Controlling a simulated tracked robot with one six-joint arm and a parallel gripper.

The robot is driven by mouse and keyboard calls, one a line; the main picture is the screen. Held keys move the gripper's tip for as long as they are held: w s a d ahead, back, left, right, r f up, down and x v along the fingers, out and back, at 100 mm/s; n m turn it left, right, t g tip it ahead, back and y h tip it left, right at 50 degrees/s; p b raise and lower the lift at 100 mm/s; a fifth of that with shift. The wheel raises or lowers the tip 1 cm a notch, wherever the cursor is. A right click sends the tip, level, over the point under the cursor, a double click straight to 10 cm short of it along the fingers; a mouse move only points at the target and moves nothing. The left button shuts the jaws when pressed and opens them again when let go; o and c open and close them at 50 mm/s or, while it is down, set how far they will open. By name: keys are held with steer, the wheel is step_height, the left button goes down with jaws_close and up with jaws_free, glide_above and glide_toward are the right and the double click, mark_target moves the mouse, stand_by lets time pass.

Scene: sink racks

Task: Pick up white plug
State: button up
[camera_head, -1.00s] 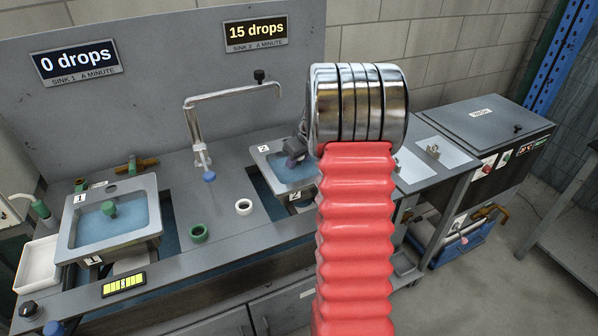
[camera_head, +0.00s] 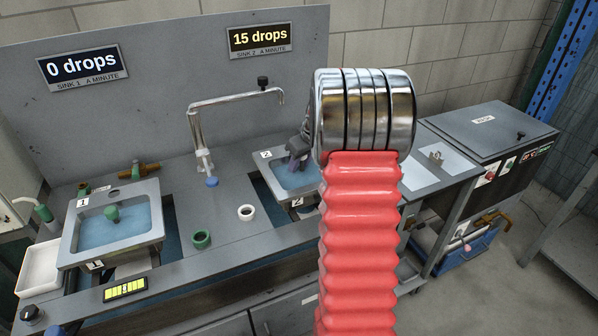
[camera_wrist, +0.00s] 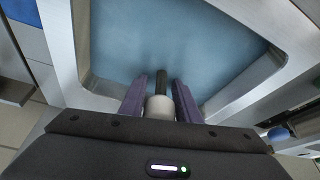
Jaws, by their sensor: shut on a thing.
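A white plug (camera_wrist: 158,107) with a dark stem (camera_wrist: 162,80) sits between the two purple fingers of my gripper (camera_wrist: 160,97) in the wrist view. The fingers are shut on it, over the blue water of sink 2 (camera_wrist: 190,50). In the head view my gripper (camera_head: 297,160) is over sink 2 (camera_head: 268,168), partly behind my own arm. The plug cannot be made out there. Whether the plug still touches the sink floor cannot be told.
A grey cabinet (camera_head: 485,135) stands at right.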

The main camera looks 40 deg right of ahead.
step_height(320, 180, up, 8)
steer(key=shift+f, duration=0.15)
stand_by(0.6)
